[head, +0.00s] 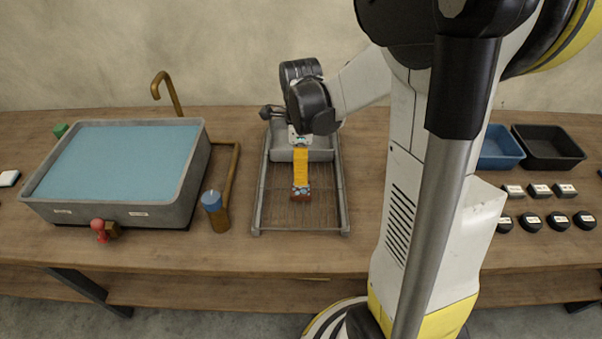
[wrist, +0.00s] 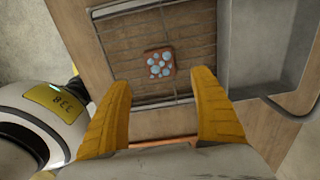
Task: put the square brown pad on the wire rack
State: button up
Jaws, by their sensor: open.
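The square brown pad (head: 301,193) with pale blue spots lies on the wire rack (head: 259,200), near the middle of its width. In the wrist view the pad (wrist: 160,64) rests flat on the brown slatted area of the rack (wrist: 150,102), with clear space around it. My gripper (head: 300,168) is above and behind the pad in the head view. In the wrist view my gripper's (wrist: 160,82) two yellow fingers are spread wide, with the pad seen beyond the gap between them. Nothing is held. The exact height above the pad is hard to tell.
A grey tray (head: 320,156) adjoins the rack's far end. A large basin of blue water (head: 165,215) stands left, with a blue-topped wooden cylinder (head: 213,211) between. A blue bin (head: 498,150), a black bin (head: 548,148) and several small containers lie right of my arm.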

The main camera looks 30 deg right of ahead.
jog(key=s+a+r+n+t, duration=0.3)
jog(key=s+a+r+n, duration=0.2)
jog(key=n, duration=0.7)
jog(key=s+a+r+n+t, duration=0.4)
jog(key=a+r+n, duration=0.4)
jog(key=n, duration=0.4)
jog(key=shift+s+r+n+p, duration=0.15)
jog(key=shift+s+n+p, duration=0.15)
jog(key=shift+s+n, duration=0.15)
